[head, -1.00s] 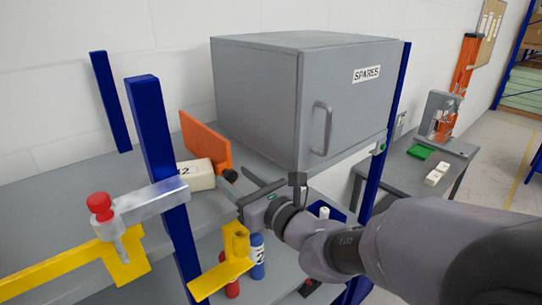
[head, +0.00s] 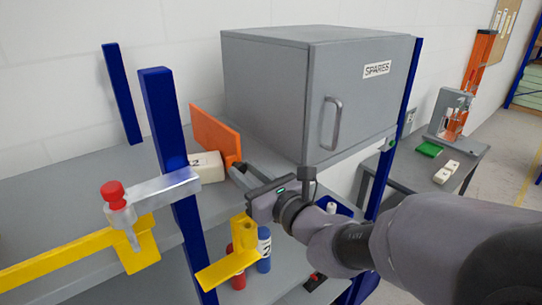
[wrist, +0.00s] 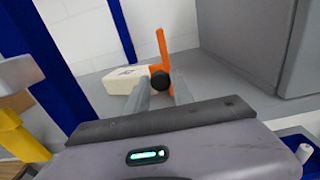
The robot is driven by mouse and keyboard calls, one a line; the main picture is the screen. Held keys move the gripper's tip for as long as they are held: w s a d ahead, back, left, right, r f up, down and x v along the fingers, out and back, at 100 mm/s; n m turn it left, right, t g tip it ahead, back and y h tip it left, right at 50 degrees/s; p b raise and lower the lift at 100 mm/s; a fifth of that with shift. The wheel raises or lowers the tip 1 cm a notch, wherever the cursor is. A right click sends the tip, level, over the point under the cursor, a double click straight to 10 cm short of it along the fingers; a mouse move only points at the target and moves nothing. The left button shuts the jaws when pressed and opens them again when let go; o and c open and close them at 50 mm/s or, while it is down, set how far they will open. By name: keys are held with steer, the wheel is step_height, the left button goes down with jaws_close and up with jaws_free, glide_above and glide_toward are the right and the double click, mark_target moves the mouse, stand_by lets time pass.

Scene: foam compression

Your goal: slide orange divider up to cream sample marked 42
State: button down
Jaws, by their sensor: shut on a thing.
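The orange divider (head: 215,136) stands upright on the grey shelf, left of the grey cabinet. In the wrist view the divider (wrist: 163,48) shows nearly edge-on, with its round black knob (wrist: 160,80) facing me. My gripper (head: 236,170) is shut on that knob; in the wrist view the fingers (wrist: 159,92) lie on either side of it. The cream sample (head: 208,168) lies just left of the divider, partly behind a blue post; only a "2" of its mark shows. It also appears in the wrist view (wrist: 123,79). I cannot tell whether sample and divider touch.
A blue post (head: 166,130) stands in front, with a silver and yellow clamp with a red knob (head: 113,190). The grey SPARES cabinet (head: 275,95) is close on the right. A yellow bracket (head: 230,262) and red and blue cylinders are below.

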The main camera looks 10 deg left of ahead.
steer(key=shift+w, duration=0.1)
stand_by(0.7)
steer(key=shift+w+d+f+b, duration=0.1)
steer(key=shift+w+d+b, duration=0.1)
steer(key=shift+b, duration=0.2)
steer(key=c, duration=1.1)
jaws_free()
steer(key=b+v, duration=0.5)
steer(key=v, duration=1.2)
steer(key=shift+s+d, duration=0.15)
steer(key=shift+s, duration=0.1)
